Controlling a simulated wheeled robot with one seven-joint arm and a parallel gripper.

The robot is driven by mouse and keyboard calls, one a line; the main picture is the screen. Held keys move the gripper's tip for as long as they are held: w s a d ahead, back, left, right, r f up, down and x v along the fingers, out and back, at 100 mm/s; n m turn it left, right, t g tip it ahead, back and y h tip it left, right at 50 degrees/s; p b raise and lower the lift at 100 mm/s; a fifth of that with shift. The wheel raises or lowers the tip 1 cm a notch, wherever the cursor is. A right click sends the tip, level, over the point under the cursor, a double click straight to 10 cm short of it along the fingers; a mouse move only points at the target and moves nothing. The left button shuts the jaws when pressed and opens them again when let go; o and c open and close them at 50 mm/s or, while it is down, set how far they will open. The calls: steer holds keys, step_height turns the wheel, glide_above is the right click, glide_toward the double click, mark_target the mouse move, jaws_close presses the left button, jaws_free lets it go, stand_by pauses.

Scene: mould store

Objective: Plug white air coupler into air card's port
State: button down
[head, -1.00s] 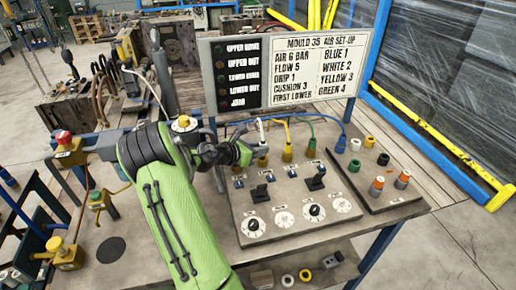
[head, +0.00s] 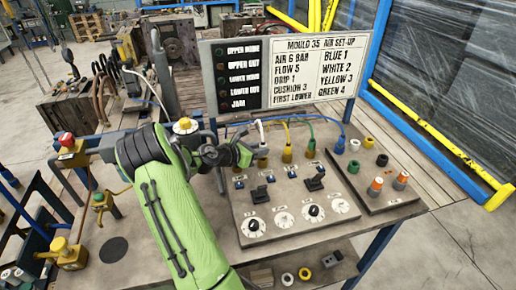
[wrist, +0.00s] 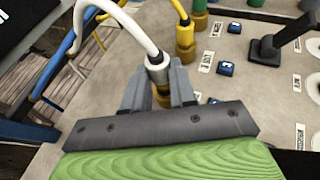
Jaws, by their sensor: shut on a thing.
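The white air coupler (wrist: 157,68) is a pale metal collar on a white hose (wrist: 125,22). My gripper (wrist: 160,93) is shut on it. A brass port (wrist: 164,97) shows just below the coupler between my fingers; I cannot tell whether the coupler is seated in it. In the head view my gripper (head: 246,155) is at the left end of the port row, and the white hose (head: 261,130) rises beside it. The air card (head: 332,75) stands behind and reads "WHITE 2", "BLUE 1", "YELLOW 3", "GREEN 4".
A yellow hose enters the neighbouring brass port (wrist: 185,38), close to my fingers. The green hose's port (head: 311,148) is further right. The panel (head: 285,213) has black levers and dials in front. A tray (head: 390,201) with coloured caps lies at the right.

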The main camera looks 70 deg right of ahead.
steer(key=shift+f, duration=0.2)
stand_by(0.3)
steer(key=shift+f, duration=0.35)
steer(key=shift+f, duration=0.65)
stand_by(1.0)
steer(key=shift+c, duration=2.2)
jaws_free()
step_height(320, 180, up, 8)
steer(key=p, duration=0.8)
steer(key=shift+f, duration=0.2)
